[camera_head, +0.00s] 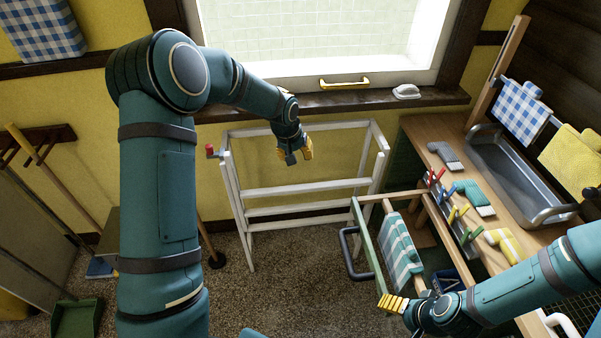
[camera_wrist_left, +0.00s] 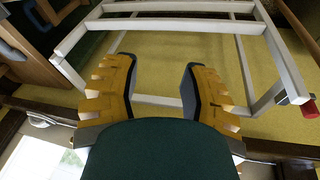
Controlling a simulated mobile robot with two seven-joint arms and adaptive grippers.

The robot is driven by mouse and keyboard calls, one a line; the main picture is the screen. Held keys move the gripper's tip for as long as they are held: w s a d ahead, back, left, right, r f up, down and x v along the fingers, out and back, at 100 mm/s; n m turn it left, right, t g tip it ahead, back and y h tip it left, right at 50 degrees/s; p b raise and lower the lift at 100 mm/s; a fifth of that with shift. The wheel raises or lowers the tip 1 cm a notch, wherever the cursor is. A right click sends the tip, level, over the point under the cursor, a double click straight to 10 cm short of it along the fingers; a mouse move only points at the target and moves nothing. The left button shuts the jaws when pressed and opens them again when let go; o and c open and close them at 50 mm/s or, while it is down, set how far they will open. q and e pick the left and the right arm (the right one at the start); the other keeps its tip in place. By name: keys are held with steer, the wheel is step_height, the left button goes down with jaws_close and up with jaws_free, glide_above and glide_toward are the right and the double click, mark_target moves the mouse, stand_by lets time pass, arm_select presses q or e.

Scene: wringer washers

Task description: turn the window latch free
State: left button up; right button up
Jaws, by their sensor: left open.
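The window (camera_head: 320,35) is at the top of the head view, in a dark wooden frame. A yellow handle (camera_head: 344,83) sits on its white lower rail; I cannot tell whether this is the latch, and I see no other clear latch. My left gripper (camera_head: 297,152) hangs below the sill, in front of the white rack, apart from the window. In the left wrist view its yellow fingers (camera_wrist_left: 160,88) are spread with nothing between them. My right gripper (camera_head: 398,312) is at the lower right by the green frame; its jaw opening is unclear.
A dark sill (camera_head: 330,101) holds a small white object (camera_head: 406,91). The white rack (camera_head: 305,190) stands under it, with a red-tipped part (camera_head: 210,150) at its left. A wooden bench (camera_head: 470,130) with a metal basin (camera_head: 515,170) and coloured pegs fills the right.

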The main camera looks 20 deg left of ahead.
arm_select(q)
steer(key=shift+h, duration=0.3)
steer(key=shift+s+d+f, duration=0.55)
steer(key=shift+d+f, duration=0.15)
steer(key=shift+f, duration=0.15)
steer(key=shift+s+d+f, duration=0.55)
steer(key=shift+d+f, duration=0.15)
steer(key=shift+f, duration=0.15)
arm_select(e)
steer(key=shift+s+f, duration=0.25)
